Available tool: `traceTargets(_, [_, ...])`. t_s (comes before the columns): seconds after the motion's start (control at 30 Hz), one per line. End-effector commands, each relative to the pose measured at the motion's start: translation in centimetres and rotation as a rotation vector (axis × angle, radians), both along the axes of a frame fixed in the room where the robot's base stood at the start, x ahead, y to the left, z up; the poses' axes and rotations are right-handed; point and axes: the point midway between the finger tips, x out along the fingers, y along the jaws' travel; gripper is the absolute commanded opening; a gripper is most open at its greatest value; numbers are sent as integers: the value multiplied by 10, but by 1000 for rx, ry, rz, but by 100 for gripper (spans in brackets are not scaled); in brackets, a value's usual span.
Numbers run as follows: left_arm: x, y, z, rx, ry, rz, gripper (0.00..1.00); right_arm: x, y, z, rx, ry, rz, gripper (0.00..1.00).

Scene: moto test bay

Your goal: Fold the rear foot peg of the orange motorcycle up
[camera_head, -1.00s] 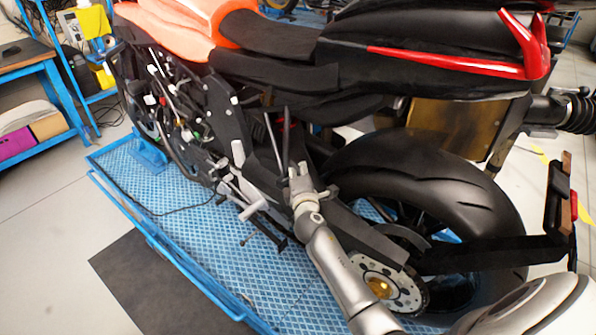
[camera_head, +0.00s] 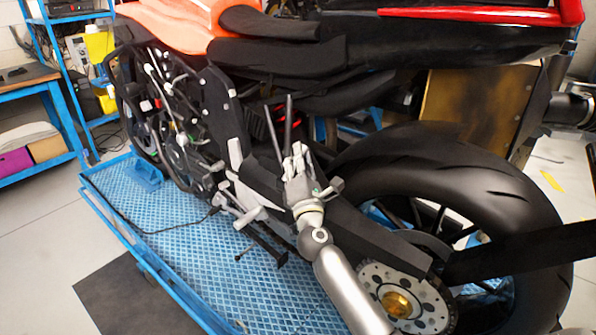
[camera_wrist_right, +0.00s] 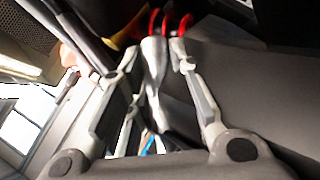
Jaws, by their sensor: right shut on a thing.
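The orange motorcycle (camera_head: 175,20) stands with its rear wheel at the right in the head view. My right gripper (camera_head: 296,155) is beside its rear frame, above the swingarm, with my arm coming up from the bottom. In the right wrist view, the fingers of my right gripper (camera_wrist_right: 156,48) are on either side of a tapered grey metal piece, which looks like the rear foot peg (camera_wrist_right: 153,70). The gripper is shut on it. In the head view the gripper hides most of the peg, so its angle is unclear there. My left gripper is not in view.
A silver peg and lever (camera_head: 250,216) stick out lower left of the gripper. The rear tyre (camera_head: 455,185) and sprocket (camera_head: 400,300) are close on the right. The blue platform (camera_head: 190,260) is below. A blue workbench (camera_head: 30,85) stands at the far left.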

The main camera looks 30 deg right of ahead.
Motion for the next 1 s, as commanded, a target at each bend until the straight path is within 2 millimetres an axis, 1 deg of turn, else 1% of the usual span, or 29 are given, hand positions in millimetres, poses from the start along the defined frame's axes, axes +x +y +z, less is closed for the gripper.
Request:
traceTargets(0.03, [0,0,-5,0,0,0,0,0,1,0,-12,-6,0,0])
traceTargets(0.13, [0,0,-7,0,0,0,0,0,1,2,-25,-12,1,0])
traceTargets(0.57, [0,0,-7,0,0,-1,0,-1,2,5,-32,-16,1,0])
traceTargets(0.6, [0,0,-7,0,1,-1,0,-1,1,5,-32,-16,1,25])
traceTargets(0.63, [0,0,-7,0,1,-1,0,-1,1,5,-32,-16,1,28])
traceTargets(0.67, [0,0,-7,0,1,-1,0,-1,2,5,-32,-16,1,30])
traceTargets(1.0, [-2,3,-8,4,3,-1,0,-3,2,2,-31,-13,1,30])
